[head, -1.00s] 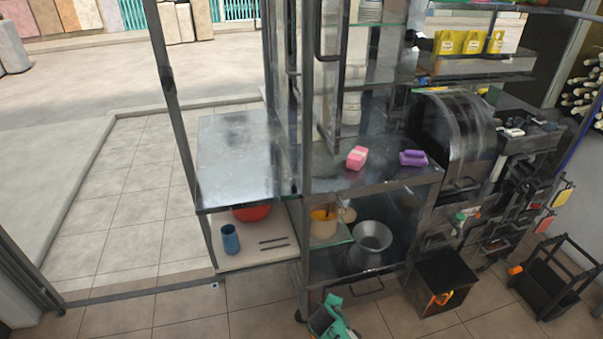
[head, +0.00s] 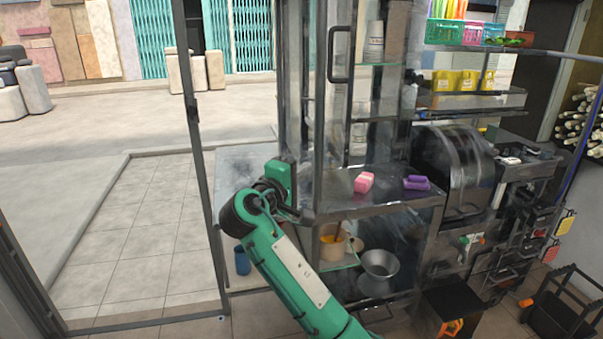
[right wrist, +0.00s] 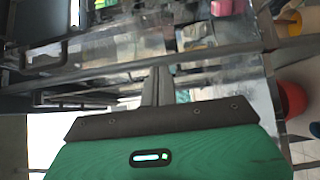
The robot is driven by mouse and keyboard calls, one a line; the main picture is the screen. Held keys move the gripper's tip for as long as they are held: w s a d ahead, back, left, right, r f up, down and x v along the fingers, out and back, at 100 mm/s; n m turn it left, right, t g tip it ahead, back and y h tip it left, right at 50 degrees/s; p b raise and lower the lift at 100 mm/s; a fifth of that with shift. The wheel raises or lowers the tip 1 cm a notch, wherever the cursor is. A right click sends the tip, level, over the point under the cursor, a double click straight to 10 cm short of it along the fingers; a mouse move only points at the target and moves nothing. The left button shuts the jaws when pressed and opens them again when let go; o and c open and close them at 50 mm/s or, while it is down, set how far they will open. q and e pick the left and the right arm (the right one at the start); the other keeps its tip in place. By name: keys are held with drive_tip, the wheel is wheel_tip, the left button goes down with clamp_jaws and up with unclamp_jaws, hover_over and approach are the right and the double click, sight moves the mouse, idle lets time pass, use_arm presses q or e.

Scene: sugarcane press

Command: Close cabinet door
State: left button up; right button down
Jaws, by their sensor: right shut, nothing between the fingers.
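The steel-framed glass cabinet (head: 318,150) stands in the middle of the head view. A dark upright handle (head: 332,68) is on one of its framed glass panels. How far the door stands open is hard to tell through the glass and overlapping frames. My right gripper (head: 297,213) is at the left front corner of the cabinet, by the lower end of the upright frame. Its green wrist hides part of that corner. In the right wrist view, my right gripper (right wrist: 157,75) is shut and empty, its tips near a long metal rail (right wrist: 200,55). My left gripper is out of view.
Pink (head: 364,182) and purple (head: 417,183) items lie on the cabinet's counter. A metal funnel-like bowl (head: 380,264) stands on the lower shelf. A drum-shaped machine (head: 455,165) is to the right. Open tiled floor (head: 140,230) lies to the left.

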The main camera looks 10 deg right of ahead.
drive_tip(key=p, duration=0.2)
approach(340, 154)
drive_tip(key=w+r, duration=0.1)
drive_tip(key=w, duration=0.2)
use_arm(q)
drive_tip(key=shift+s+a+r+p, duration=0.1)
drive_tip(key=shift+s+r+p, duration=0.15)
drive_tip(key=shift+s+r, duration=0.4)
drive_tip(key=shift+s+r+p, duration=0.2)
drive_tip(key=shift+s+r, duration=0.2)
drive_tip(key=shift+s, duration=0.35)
use_arm(e)
drive_tip(key=shift+d+f, duration=0.1)
drive_tip(key=shift+d, duration=1.8)
